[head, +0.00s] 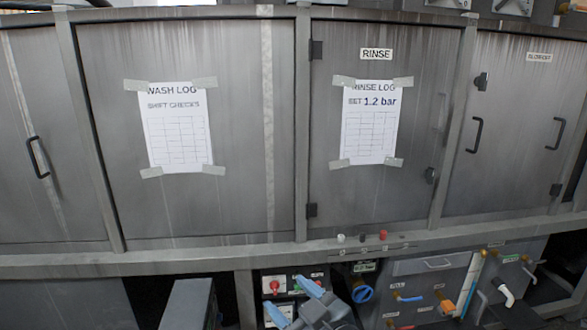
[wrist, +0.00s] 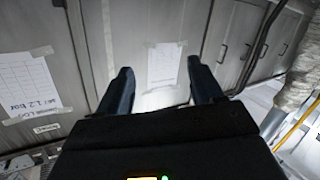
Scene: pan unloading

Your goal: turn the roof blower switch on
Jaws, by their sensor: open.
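No switch labelled as the roof blower's can be made out in either view. In the head view, small boxes with dark fittings, one of them a grey box (head: 514,7), are cut off by the top edge above the cabinets; I cannot tell what they are. My gripper (head: 294,300) is at the bottom of the head view, with its two blue fingers apart and nothing between them. In the wrist view my gripper (wrist: 159,78) is open and empty, facing a grey panel with a taped white sheet (wrist: 164,66).
A wall of grey cabinet doors carries a wash log (head: 175,127) and a rinse log (head: 369,122). Below a ledge are a red knob (head: 274,285), a blue valve wheel (head: 362,292) and orange-handled pipe fittings (head: 445,306). A yellow rail (wrist: 291,133) shows at right in the wrist view.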

